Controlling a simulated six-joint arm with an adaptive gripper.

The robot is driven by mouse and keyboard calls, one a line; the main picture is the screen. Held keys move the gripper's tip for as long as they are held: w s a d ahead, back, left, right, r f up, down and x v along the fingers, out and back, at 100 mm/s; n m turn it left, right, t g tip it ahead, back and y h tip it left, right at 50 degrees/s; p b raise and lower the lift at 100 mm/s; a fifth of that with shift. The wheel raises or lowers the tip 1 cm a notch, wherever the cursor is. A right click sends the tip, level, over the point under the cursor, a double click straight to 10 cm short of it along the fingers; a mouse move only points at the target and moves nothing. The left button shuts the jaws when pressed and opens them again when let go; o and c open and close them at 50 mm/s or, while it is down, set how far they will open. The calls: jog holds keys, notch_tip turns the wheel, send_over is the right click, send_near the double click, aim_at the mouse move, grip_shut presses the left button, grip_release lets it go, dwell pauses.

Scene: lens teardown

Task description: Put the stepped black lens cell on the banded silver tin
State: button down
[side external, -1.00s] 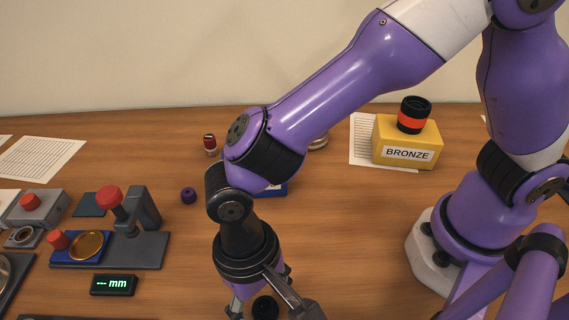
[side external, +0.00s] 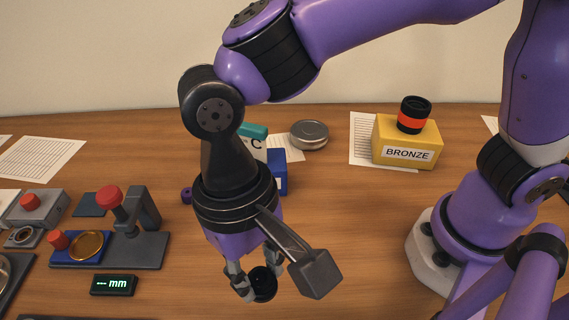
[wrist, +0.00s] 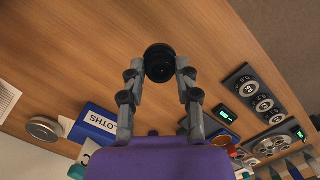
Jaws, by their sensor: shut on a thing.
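The black lens cell (side external: 262,284) is held between the fingertips of my gripper (side external: 256,287), which is shut on it above the table. In the wrist view the lens cell (wrist: 159,62) sits between the two fingertips, its round dark face showing; its steps are hard to make out. The silver tin (side external: 309,135) is round and low, and stands at the back of the table, beyond and right of my gripper. It also shows in the wrist view (wrist: 44,128) at the left. Nothing lies on its top.
A blue cloths box (side external: 278,172) and a teal-topped box (side external: 252,140) stand just left of the tin. A yellow BRONZE box (side external: 406,142) with a black and orange ring piece (side external: 413,115) is at right. A red-knobbed press (side external: 130,225) is at left.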

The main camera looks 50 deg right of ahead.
jog(key=w+d+r, duration=0.3)
jog(key=w+d, duration=0.3)
jog(key=d, duration=0.5)
jog(key=w+d+r, duration=0.4)
jog(key=w+d, duration=0.2)
jog(key=d, duration=0.5)
jog(key=m+t+y, duration=0.2)
jog(key=m, duration=1.5)
send_over(309, 130)
notch_tip(309, 130, down, 8)
jog(key=shift+d+f, duration=0.25)
jog(key=shift+f, duration=1.9)
